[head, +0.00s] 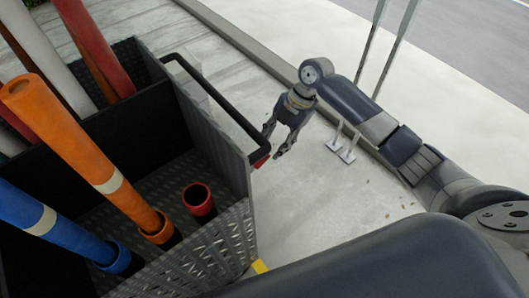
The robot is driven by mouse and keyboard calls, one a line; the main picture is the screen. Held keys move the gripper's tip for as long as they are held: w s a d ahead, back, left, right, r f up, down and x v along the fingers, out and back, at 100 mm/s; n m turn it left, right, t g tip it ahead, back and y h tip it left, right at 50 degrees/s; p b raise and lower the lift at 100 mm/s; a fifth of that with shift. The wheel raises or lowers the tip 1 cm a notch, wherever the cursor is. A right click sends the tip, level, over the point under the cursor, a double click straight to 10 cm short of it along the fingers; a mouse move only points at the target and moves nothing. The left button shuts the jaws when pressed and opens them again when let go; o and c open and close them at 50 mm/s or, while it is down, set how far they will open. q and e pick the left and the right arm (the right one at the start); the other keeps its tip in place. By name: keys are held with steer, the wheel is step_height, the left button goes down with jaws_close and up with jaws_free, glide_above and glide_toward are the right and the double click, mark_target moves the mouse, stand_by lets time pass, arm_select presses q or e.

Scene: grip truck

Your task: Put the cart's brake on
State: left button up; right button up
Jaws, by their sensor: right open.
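The cart (222,240) is a dark metal-walled box on the left of the head view, with a black handle bar (222,108) along its right side. A small red part (262,161), perhaps the brake lever, shows at the near end of the handle. My right gripper (275,142) is open, its fingers pointing down and left, close to the handle's near end and the red part. I cannot tell whether it touches them. Nothing shows between its fingers. My left gripper is not in view.
The cart holds several tubes: an orange one (75,140), a blue one (50,228) and a short red one (200,201). Pale pavement (300,200) lies open right of the cart. Two metal posts (383,50) stand by the curb beyond my right arm.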

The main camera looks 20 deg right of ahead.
mark_target(265, 156)
steer(key=p+x, duration=0.1)
steer(key=x, duration=0.5)
steer(key=shift+a+f, duration=0.15)
steer(key=shift+c, duration=0.6)
jaws_close()
